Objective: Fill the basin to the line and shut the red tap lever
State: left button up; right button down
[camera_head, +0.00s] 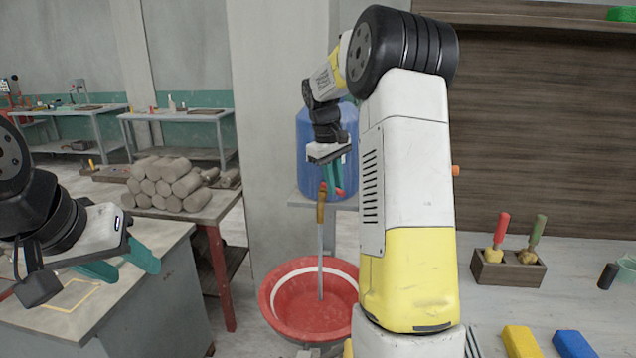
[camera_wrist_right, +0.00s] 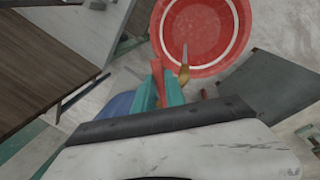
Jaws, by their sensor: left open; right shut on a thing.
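The red basin (camera_head: 270,307) stands below the tap, with a white line around its inner wall. It also shows in the right wrist view (camera_wrist_right: 246,20). A pale stream (camera_head: 320,262) runs from the brass tap (camera_head: 320,212) into the basin; the exact water level is hard to tell. The tap is on the blue barrel (camera_head: 308,150). My right gripper (camera_head: 333,180) is shut on the red tap lever (camera_wrist_right: 157,76), which shows between its teal fingers. The fingers partly hide the lever. My left gripper (camera_head: 122,265) is open and empty, away from the basin.
A grey cabinet (camera_head: 150,285) with a yellow outline on top is under my left gripper. Clay logs (camera_head: 165,185) are stacked on a table behind. A wooden tool holder (camera_head: 508,272), a yellow block (camera_head: 521,341) and a blue block (camera_head: 573,345) sit on the right bench.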

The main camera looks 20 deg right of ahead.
jog(key=shift+a, duration=0.15)
dwell(0.4)
jog(key=c, duration=1.4)
grip_release()
jog(key=shift+s+a+r, duration=0.1)
jog(key=shift+a+r, duration=0.15)
jog(key=shift+r, duration=1.05)
jog(key=shift+s+a+r, duration=0.1)
jog(key=shift+a+r, duration=0.15)
jog(key=shift+r, duration=1)
jog(key=shift+s+a+r, duration=0.1)
jog(key=shift+a+r, duration=0.15)
jog(key=shift+r, duration=1.05)
